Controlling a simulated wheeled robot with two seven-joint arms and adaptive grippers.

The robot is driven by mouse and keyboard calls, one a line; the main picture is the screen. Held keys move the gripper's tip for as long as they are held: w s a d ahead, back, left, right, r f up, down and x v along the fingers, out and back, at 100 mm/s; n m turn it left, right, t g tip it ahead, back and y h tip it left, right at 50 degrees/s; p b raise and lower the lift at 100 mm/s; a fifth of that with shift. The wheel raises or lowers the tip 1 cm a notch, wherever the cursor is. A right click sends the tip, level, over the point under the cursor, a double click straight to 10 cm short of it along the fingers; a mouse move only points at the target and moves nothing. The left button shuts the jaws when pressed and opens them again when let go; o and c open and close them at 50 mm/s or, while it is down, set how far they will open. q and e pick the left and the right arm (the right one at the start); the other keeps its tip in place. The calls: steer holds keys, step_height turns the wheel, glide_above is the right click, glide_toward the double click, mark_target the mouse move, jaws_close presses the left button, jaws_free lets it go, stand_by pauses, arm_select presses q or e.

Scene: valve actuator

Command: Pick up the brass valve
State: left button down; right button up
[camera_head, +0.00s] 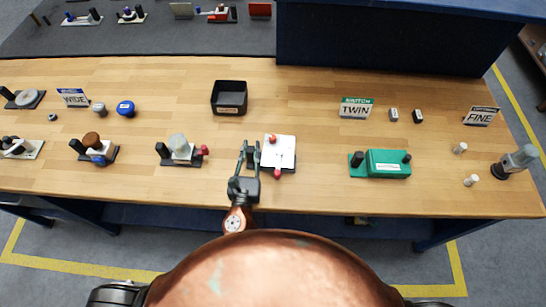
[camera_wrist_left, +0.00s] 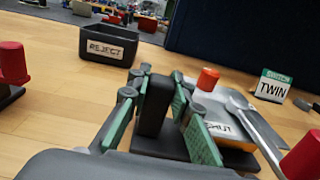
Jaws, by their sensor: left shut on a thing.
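The device beside my left gripper has a white plate (camera_head: 280,152), an orange-red knob (camera_wrist_left: 208,79) and a grey lever (camera_wrist_left: 254,125) with a red end (camera_wrist_left: 303,158). In the left wrist view the plate carries a "SHUT" label, and a yellow-orange body (camera_wrist_left: 238,142) shows under it, possibly the brass valve. A black post (camera_wrist_left: 154,106) stands at the device's left on a dark base. My left gripper (camera_head: 250,148) is shut on this post, its green-padded fingers on either side. Whether the base touches the table cannot be told. My right gripper is not in view.
A black REJECT tray (camera_head: 229,98) stands behind. A clear-domed device (camera_head: 179,150) is at left, a green TWIN device (camera_head: 388,163) at right. Other devices stand farther left and right. A dark blue block (camera_head: 390,40) bounds the back. Bare wood (camera_head: 320,100) lies behind right.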

arm_select(q)
steer(key=shift+r, duration=0.1)
stand_by(0.3)
step_height(320, 180, up, 9)
steer(key=shift+f, duration=4.15)
steer(key=shift+f, duration=0.6)
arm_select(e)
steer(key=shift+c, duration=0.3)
